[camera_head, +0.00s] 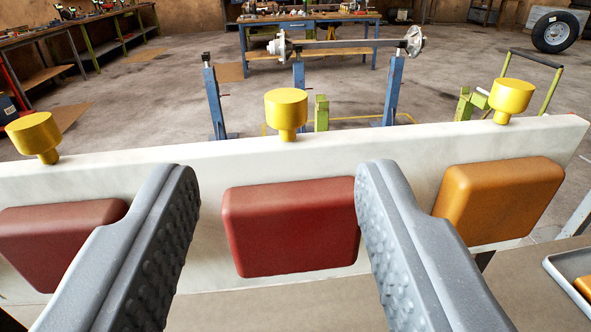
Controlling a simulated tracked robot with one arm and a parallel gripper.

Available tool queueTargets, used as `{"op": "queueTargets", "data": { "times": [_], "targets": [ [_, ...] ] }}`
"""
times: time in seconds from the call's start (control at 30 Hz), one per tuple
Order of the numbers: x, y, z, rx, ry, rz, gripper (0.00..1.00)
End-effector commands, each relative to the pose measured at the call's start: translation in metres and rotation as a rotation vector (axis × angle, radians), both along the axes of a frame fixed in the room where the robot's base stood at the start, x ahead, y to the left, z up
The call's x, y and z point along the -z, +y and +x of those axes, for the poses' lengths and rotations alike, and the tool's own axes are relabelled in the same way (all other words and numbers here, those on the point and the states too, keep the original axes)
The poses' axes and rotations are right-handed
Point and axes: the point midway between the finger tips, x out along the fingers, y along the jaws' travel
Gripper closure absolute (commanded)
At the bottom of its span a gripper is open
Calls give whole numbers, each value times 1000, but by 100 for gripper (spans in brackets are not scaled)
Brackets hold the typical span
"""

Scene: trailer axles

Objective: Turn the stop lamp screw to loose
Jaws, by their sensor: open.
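A white board (340,158) runs across the view with three lamps on its face. They are a dark red lamp (60,228) at left, a red lamp (291,228) in the middle and an amber lamp (500,198) at right. A yellow screw with a round head stands on the board's top edge near each lamp: left (36,136), middle (287,112) and right (510,98). No label shows which is the stop lamp screw. My gripper (274,168) is open and empty, its grey fingers either side of the middle red lamp, below the middle screw. The left finger partly hides the left lamp.
A grey tray (566,276) with an amber piece lies at the right edge. Behind the board, an axle (350,44) rests on blue stands (393,92). Workbenches and a wheel (556,32) are farther back. The space above the board around the screws looks clear.

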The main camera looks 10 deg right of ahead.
Motion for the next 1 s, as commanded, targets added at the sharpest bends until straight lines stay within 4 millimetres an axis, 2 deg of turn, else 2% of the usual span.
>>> {"op": "queueTargets", "data": {
  "times": [0.17,0.33,1.0],
  "targets": [
    [14,2,-5,30,2,-28,55],
    [18,1,2,35,3,-33,55],
    [18,-7,66,33,3,-31,55]
  ]
}}
